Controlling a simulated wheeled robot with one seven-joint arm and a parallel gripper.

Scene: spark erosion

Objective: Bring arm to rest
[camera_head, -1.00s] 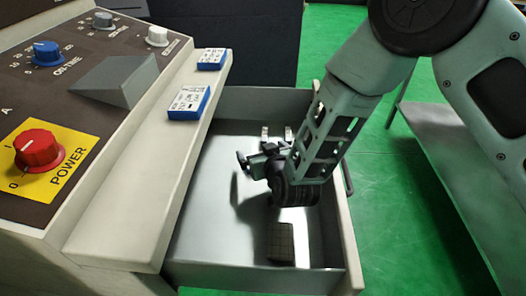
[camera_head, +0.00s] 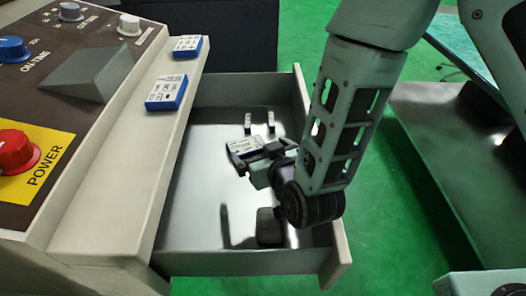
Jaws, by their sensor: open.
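My gripper (camera_head: 264,160) hangs at the end of my arm over the open drawer (camera_head: 205,225), pointing to the left and away from me. Its fingers are open. A small box with a white printed top (camera_head: 244,148) lies in the drawer right beside the fingertips. The fingers partly overlap it in the picture, and I cannot tell whether they touch it. My arm's forearm and wrist hide part of the drawer's right side.
Two small metal pieces (camera_head: 270,120) stand farther back in the drawer. A dark block (camera_head: 268,226) lies near its front. Blue-sided boxes (camera_head: 166,92) lie on the panel ledge (camera_head: 120,175). A grey table (camera_head: 425,140) stands at right; green floor (camera_head: 390,200) lies between.

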